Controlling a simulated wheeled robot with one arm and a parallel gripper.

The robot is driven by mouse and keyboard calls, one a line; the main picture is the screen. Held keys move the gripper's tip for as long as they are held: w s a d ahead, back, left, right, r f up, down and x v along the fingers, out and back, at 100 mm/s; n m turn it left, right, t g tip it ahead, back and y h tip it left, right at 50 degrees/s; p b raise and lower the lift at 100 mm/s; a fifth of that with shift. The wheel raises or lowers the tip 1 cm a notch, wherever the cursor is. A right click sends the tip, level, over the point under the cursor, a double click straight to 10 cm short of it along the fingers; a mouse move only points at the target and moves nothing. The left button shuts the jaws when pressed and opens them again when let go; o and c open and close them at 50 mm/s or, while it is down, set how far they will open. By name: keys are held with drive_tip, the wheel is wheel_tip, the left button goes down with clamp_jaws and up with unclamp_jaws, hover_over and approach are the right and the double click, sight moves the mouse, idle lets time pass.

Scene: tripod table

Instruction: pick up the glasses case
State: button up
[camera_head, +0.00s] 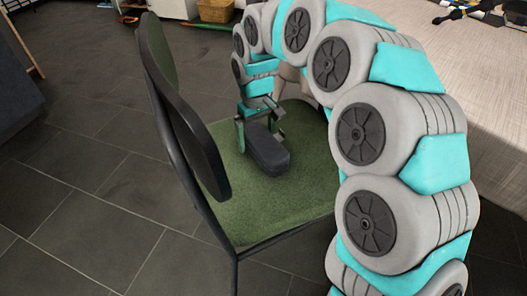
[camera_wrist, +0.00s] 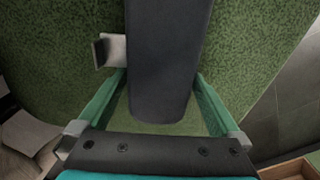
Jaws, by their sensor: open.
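The glasses case (camera_head: 267,151) is a dark grey, elongated, rounded block lying on the green seat of a chair (camera_head: 285,196). In the wrist view the case (camera_wrist: 163,70) runs from the top edge down the middle of the picture. My gripper (camera_head: 259,138) is over the seat at the far end of the case. In the wrist view my gripper (camera_wrist: 160,62) is open, with one green finger on each side of the case. The left fingertip pad shows beside the case; the right fingertip is hidden behind it. I cannot tell whether either finger touches it.
The chair's dark backrest (camera_head: 180,110) rises just left of my gripper. A table with a pale cloth (camera_head: 470,75) stands at the right, behind my arm. Dark floor tiles (camera_head: 80,200) lie open at the left. A wicker basket (camera_head: 216,10) is at the back.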

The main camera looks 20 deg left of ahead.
drive_tip(key=c, duration=1.4)
drive_tip(key=shift+r, duration=0.1)
